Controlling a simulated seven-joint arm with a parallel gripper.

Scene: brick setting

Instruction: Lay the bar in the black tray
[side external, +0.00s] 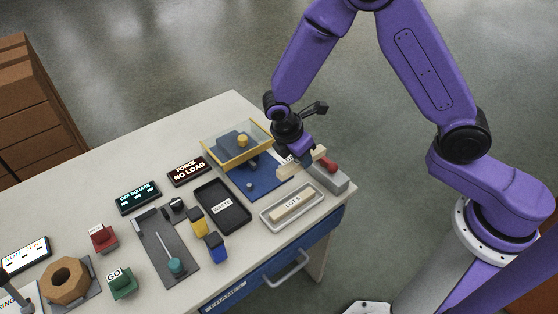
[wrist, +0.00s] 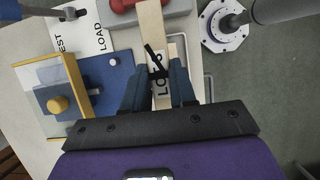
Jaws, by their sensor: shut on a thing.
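My gripper (side external: 306,163) is shut on a pale wooden bar (side external: 318,156) and holds it above the right end of the table. In the wrist view the bar (wrist: 150,24) runs up and away from between my dark fingers (wrist: 158,92). The black tray (side external: 247,220) lies flat to the left of the gripper in the side view, with a white label on its floor and no bar in it. I cannot make out the black tray in the wrist view.
A grey tray (side external: 264,218) with another pale bar (side external: 301,201) lies below my gripper. A grey block with a red part (side external: 330,166) stands close to the held bar. A yellow-edged clear guard (side external: 222,160) and blue plate (side external: 262,182) are left of it.

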